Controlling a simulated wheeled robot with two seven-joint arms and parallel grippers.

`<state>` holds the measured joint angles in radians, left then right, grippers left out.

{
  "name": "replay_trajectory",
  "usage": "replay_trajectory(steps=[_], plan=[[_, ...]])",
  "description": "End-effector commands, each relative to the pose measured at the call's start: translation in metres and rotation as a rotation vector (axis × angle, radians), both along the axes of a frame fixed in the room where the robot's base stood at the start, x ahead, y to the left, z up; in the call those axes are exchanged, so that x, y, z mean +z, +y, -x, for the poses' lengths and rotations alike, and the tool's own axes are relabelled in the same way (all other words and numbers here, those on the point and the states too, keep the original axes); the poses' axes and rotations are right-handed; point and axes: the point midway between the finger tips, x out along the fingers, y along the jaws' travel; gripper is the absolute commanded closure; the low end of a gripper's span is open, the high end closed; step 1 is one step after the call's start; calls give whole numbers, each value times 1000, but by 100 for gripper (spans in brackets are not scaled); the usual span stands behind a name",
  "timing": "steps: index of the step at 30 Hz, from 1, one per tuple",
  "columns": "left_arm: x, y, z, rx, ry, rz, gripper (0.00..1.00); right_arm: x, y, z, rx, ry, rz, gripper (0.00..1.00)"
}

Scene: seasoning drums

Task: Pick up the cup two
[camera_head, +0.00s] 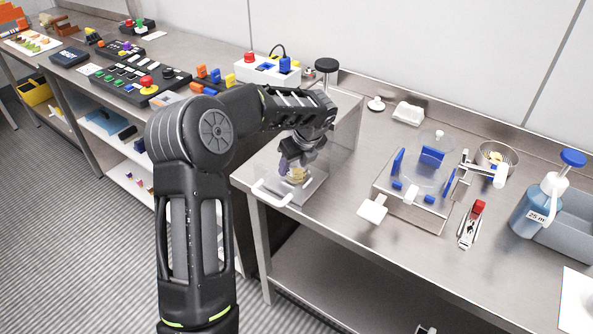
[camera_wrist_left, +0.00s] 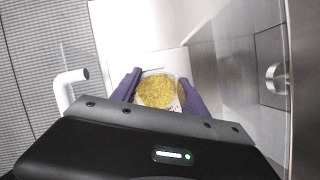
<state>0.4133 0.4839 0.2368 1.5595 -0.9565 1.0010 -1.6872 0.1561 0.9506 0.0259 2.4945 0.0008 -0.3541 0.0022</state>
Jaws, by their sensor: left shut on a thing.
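A small cup with yellow granules (camera_wrist_left: 157,91) sits between the two purple fingers of my left gripper (camera_wrist_left: 160,92) in the left wrist view. The fingers are closed against its sides. In the head view my left gripper (camera_head: 290,164) points down into a clear box at the front left of the near bench, and the cup (camera_head: 299,175) shows partly below the fingers. I cannot tell whether the cup touches the surface below. My right gripper is not in view.
The clear box has a white handle (camera_head: 271,193) at its front and walls close around the gripper. A clear fixture with blue blocks (camera_head: 432,157), a red-tipped tool (camera_head: 470,223), a metal bowl (camera_head: 495,156) and a blue pump bottle (camera_head: 539,208) stand to the right.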

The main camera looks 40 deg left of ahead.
Motion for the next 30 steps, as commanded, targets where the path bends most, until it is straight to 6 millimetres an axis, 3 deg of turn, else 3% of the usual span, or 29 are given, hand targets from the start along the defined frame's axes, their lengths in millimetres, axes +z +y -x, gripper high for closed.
replay_trajectory(steps=[10,22,30], plan=[[0,0,0,0,0,0,94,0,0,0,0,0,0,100],[9,0,-1,0,-2,-2,94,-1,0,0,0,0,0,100],[42,0,-1,1,-4,-2,94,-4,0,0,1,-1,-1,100]])
